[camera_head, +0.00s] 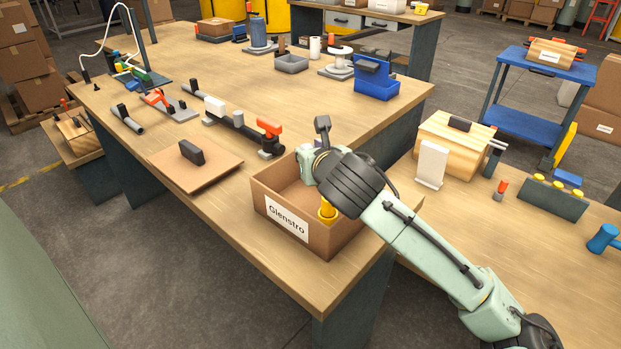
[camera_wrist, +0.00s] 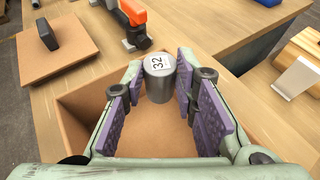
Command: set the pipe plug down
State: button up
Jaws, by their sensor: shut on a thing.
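The pipe plug (camera_wrist: 158,82) is a short grey cylinder with a white top label reading 32. In the wrist view it is between the tips of the purple finger pads of my gripper (camera_wrist: 160,90), which is shut on it. It looks upright, over the open cardboard box. In the head view my gripper (camera_head: 310,165) is over the box marked Glenstro (camera_head: 325,240), at the near right corner of the workbench. My wrist hides much of the box's inside there, and I cannot make out the plug in that view.
A yellow part (camera_head: 327,210) shows at the box, below my wrist. A brown board (camera_head: 196,165) with a black handle lies to the left. A pipe assembly with an orange lever (camera_head: 269,128) lies behind the box. The bench middle has bare room.

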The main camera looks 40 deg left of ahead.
notch_tip(320, 180, down, 6)
jog(key=shift+r+p, duration=0.25)
jog(key=shift+p, duration=0.05)
jog(key=shift+f+b, duration=0.4)
jog(key=shift+b, duration=0.15)
jog(key=shift+f+b, duration=0.2)
jog(key=shift+b, duration=0.1)
jog(key=o, duration=1)
